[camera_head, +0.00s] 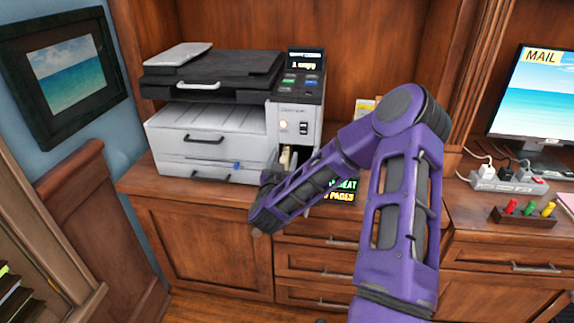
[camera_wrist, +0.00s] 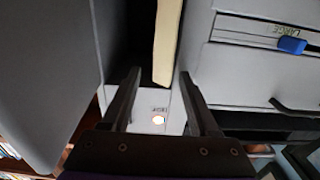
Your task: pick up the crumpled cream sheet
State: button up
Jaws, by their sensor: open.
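The crumpled cream sheet shows as a narrow cream strip (camera_head: 287,156) in the opening at the lower right of the printer (camera_head: 215,135) in the head view. In the wrist view the cream strip (camera_wrist: 167,42) runs down from the top edge, inside a grey-walled gap. My gripper (camera_wrist: 160,75) is open there, one finger on each side of the strip's near end. No firm contact with the strip can be seen. In the head view my gripper (camera_head: 280,164) is at the printer's opening, partly hidden by my purple arm. The rest of the sheet is hidden.
The printer's grey walls stand close on both sides of my fingers. A blue tab (camera_wrist: 291,45) sticks out from a tray front. A dark sign with yellow and green letters (camera_head: 343,190) is behind my arm. A power strip (camera_head: 507,179) and monitor (camera_head: 535,95) are at the right.

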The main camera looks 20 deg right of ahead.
grip_shut()
dwell(1.4)
